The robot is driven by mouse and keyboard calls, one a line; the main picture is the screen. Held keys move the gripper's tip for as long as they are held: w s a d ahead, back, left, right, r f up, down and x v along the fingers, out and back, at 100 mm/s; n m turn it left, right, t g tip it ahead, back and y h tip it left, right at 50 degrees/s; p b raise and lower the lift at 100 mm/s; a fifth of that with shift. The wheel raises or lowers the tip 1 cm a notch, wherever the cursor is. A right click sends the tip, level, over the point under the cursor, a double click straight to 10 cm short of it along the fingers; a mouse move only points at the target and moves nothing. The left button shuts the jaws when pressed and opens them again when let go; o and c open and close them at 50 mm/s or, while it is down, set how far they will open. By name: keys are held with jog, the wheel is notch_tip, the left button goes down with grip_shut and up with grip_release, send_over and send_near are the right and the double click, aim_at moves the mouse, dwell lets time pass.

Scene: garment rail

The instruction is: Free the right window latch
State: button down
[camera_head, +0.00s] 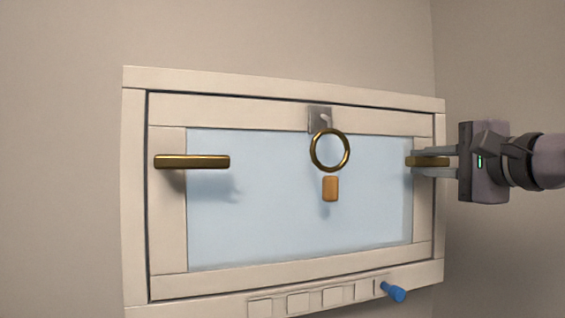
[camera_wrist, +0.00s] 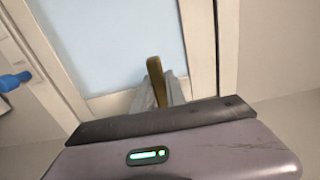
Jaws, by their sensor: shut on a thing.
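The right window latch (camera_head: 428,161) is a brass bar lying level across the right side of the window frame. My gripper (camera_head: 425,161) comes in from the right and is shut on this latch; its fingers cover part of the bar. In the wrist view the latch (camera_wrist: 155,72) sticks out beyond my gripper's fingers (camera_wrist: 158,92). The left latch (camera_head: 192,162) is a matching brass bar, level across the left side of the frame. The window (camera_head: 270,200) has a pale blue pane and a cream frame, and looks closed.
A brass ring (camera_head: 329,150) hangs at a metal plate (camera_head: 319,117) on the top rail, with an orange block (camera_head: 330,189) below it. A blue knob (camera_head: 393,292) sticks out at the lower right, beside a slotted strip (camera_head: 312,298). Bare wall surrounds the window.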

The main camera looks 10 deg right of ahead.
jog(key=c, duration=1.4)
grip_release()
jog(key=shift+o, duration=0.2)
jog(key=s+d+b, duration=0.1)
jog(key=s+b, duration=0.3)
jog(key=s, duration=1.3)
jog(key=shift+s+d, duration=0.2)
